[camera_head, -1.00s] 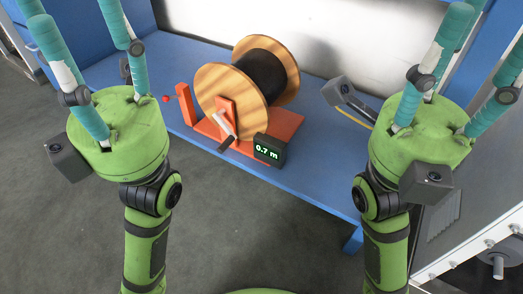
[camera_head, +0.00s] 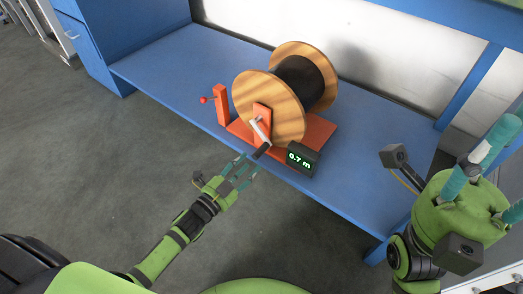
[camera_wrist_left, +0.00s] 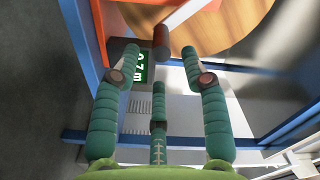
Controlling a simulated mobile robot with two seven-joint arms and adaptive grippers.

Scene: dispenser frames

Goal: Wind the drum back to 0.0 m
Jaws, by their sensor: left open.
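The drum (camera_head: 298,82) has wooden flanges and a dark winding, and stands on an orange base (camera_head: 317,131) on a blue bench. Its crank (camera_head: 260,131) has a pale arm and a dark handle (camera_head: 262,151) that points toward me. The display (camera_head: 300,160) reads 0.7 m. My left gripper (camera_head: 243,169) is open, with its fingertips just short of the handle. In the left wrist view the handle (camera_wrist_left: 161,40) lies ahead between the spread fingers, with no clear contact. My right gripper (camera_head: 496,150) is at the right, fingers spread and partly cut off, away from the drum.
An orange post with a red knob (camera_head: 204,100) stands left of the drum. The blue bench (camera_head: 165,75) is clear to the left. The bench's front edge runs below the display. Grey floor (camera_head: 90,160) is open in front.

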